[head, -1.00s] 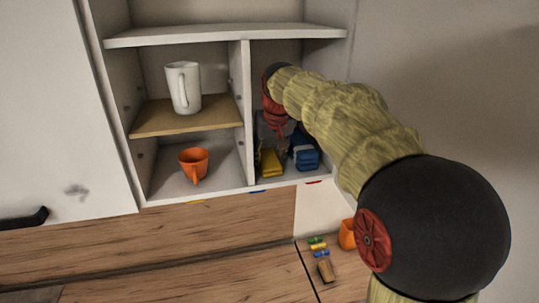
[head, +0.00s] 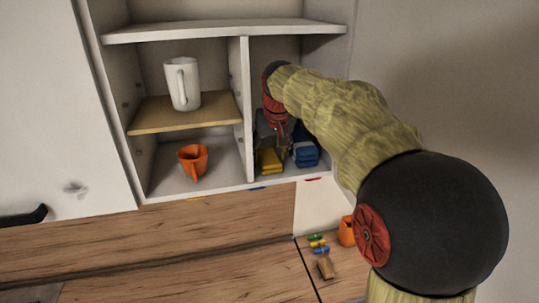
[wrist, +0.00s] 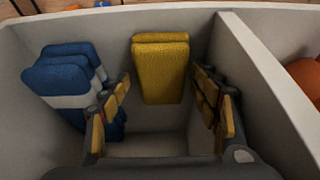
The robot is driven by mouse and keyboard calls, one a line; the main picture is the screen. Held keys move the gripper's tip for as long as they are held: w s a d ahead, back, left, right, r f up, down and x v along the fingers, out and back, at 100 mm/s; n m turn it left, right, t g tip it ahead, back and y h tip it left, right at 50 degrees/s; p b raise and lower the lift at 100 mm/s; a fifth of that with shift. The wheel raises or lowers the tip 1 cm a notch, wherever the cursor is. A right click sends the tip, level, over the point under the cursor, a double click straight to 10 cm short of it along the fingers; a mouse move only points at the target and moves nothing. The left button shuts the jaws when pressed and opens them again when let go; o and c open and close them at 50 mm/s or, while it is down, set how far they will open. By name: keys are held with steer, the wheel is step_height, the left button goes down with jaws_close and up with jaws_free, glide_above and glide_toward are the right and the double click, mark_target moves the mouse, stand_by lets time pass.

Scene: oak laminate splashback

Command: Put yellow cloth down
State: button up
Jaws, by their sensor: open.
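The yellow cloth (wrist: 160,75) is folded and lies on the floor of the lower right cupboard compartment, near its front edge. It also shows in the head view (head: 268,161). My gripper (wrist: 164,100) is open, with one finger on each side of the cloth and a gap to both. In the head view my gripper (head: 283,145) reaches into the compartment from above and behind the cloths, partly in shadow. The fingers touch nothing that I can make out.
A blue and white folded cloth (wrist: 72,82) lies close beside one finger. The compartment divider (head: 243,110) stands on the other side.

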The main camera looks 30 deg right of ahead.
mark_target(269, 156)
steer(key=shift+f, duration=0.25)
steer(key=b+v, duration=0.1)
steer(key=v, duration=0.3)
steer(key=shift+r, duration=0.35)
steer(key=s+a+b, duration=0.2)
steer(key=s+b, duration=0.1)
steer(key=s, duration=0.9)
steer(key=shift+a+r, duration=0.2)
steer(key=shift+a, duration=0.15)
steer(key=s+a+f, duration=0.3)
steer(key=s+f, duration=0.3)
steer(key=s+a+f+n, duration=0.1)
steer(key=s+a+f, duration=0.2)
steer(key=s+f, duration=0.3)
steer(key=s+a+f+n+t, duration=0.1)
steer(key=s+a+f, duration=0.2)
steer(key=s+f, duration=0.3)
steer(key=shift+s+a+f+y, duration=0.35)
steer(key=shift+s+a+y, duration=0.05)
steer(key=shift+s, duration=0.4)
step_height(269, 156, down, 24)
steer(key=b, duration=2.4)
